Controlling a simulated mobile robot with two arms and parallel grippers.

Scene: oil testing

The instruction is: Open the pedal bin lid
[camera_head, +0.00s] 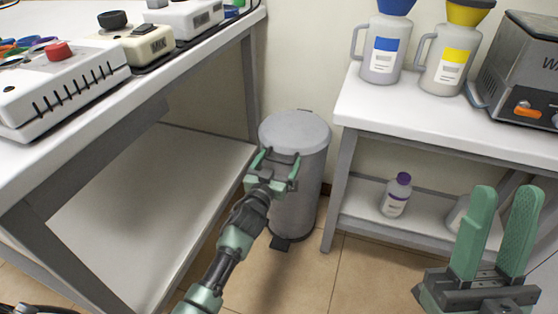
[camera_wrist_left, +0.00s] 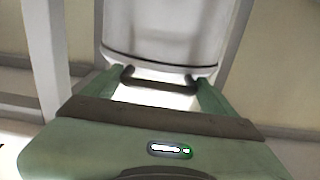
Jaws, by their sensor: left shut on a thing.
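The grey cylindrical pedal bin (camera_head: 310,175) stands on the floor between the two benches, its round lid (camera_head: 295,128) lying closed on top. Its dark pedal (camera_head: 282,243) shows at the base. My left gripper (camera_head: 275,158) is at the front of the bin, just below the lid. Its green fingers are at the ends of a dark handle bar (camera_wrist_left: 158,82) in the left wrist view, shut on it; the bin body (camera_wrist_left: 165,30) fills the upper part of that view. My right gripper (camera_head: 506,195) is open and empty at the lower right, apart from the bin.
A white bench (camera_head: 150,190) with a lower shelf stands close to the bin's left. The right bench (camera_head: 400,115) bears two jugs (camera_head: 385,55) (camera_head: 447,65) and a metal device (camera_head: 520,65); a purple-capped bottle (camera_head: 397,195) is below. Tiled floor (camera_head: 300,275) is clear in front.

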